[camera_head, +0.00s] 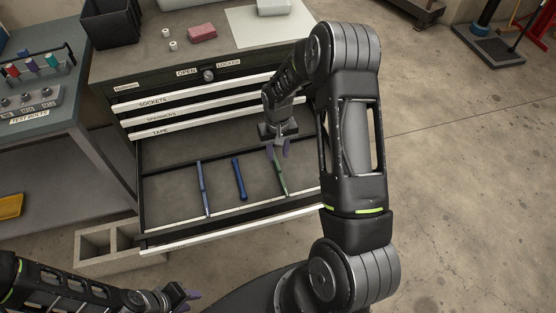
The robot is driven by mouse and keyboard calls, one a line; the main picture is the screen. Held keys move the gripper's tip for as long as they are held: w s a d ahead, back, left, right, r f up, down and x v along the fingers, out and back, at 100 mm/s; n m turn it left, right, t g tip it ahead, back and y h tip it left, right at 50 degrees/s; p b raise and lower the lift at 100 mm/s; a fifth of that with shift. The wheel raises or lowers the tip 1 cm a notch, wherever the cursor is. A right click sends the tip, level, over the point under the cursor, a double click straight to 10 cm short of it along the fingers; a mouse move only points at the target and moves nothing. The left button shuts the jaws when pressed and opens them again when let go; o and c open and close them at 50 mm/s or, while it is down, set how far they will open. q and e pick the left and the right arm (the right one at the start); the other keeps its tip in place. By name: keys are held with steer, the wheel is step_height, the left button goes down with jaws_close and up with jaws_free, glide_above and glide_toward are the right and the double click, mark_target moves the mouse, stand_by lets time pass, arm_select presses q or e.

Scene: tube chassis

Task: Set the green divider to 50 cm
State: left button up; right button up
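The green divider (281,178) stands in the open bottom drawer (226,216), toward its right side. It runs from the back toward the front of the drawer. My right gripper (279,150) is over the divider's far end, with its purple fingertips apart. Whether they touch the divider is too small to tell. My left gripper (189,300) is low at the bottom edge of the picture, away from the drawer, its fingers apart and empty. No scale is readable on the drawer.
Two blue pieces, one long (202,189) and one shorter (239,180), lie left of the green divider. Shut labelled drawers (160,118) are above. A workbench (70,122) stands left and a concrete block (100,245) is on the floor.

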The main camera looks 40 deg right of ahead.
mark_target(278, 164)
step_height(278, 164, down, 6)
steer(key=shift+r+p, duration=0.25)
steer(key=shift+p, duration=0.15)
jaws_close()
stand_by(1.2)
